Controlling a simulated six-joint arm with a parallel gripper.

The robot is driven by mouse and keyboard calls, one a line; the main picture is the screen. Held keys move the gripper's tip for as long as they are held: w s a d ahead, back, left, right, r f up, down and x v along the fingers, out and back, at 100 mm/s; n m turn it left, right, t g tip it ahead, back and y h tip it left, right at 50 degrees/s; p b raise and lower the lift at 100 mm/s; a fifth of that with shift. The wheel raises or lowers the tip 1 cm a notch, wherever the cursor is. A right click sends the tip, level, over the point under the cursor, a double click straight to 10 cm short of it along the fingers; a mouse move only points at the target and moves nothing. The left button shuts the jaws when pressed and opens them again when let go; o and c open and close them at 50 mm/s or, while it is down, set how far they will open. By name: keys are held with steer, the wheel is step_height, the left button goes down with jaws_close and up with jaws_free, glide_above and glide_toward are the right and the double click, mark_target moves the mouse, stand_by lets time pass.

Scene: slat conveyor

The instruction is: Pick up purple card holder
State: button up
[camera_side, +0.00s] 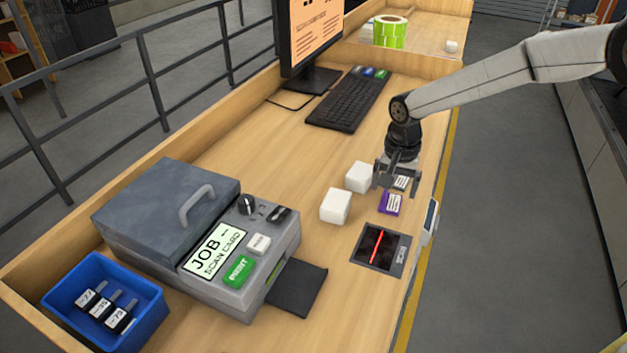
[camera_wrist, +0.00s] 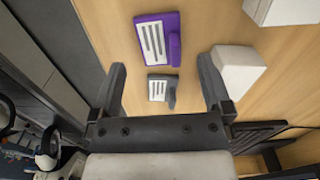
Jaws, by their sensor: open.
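The purple card holder (camera_side: 389,203) lies on the wooden desk in the side view, with a white striped label on it. It also shows in the wrist view (camera_wrist: 155,44), beyond my fingertips. My gripper (camera_side: 393,184) is open and low over the desk, just behind the purple holder in the side view. A grey card holder (camera_wrist: 160,88) with a similar label lies between my fingers (camera_wrist: 162,80) in the wrist view. It shows partly behind a finger in the side view (camera_side: 402,182). I see nothing held.
Two white blocks (camera_side: 336,206) (camera_side: 359,177) stand left of the holders. A scanner plate (camera_side: 381,248) with a red line lies in front. The desk edge is close at right.

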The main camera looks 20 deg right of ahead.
mark_target(391, 201)
steer(key=shift+f, duration=1.5)
steer(key=c, duration=1.3)
steer(key=shift+o, duration=0.2)
steer(key=shift+r, duration=0.1)
steer(key=shift+r, duration=0.7)
steer(key=s+d+r, duration=0.2)
steer(key=s+r, duration=0.9)
steer(key=s, duration=0.2)
steer(key=shift+s+d+r, duration=0.2)
steer(key=shift+s+d, duration=0.05)
steer(key=shift+s, duration=0.15)
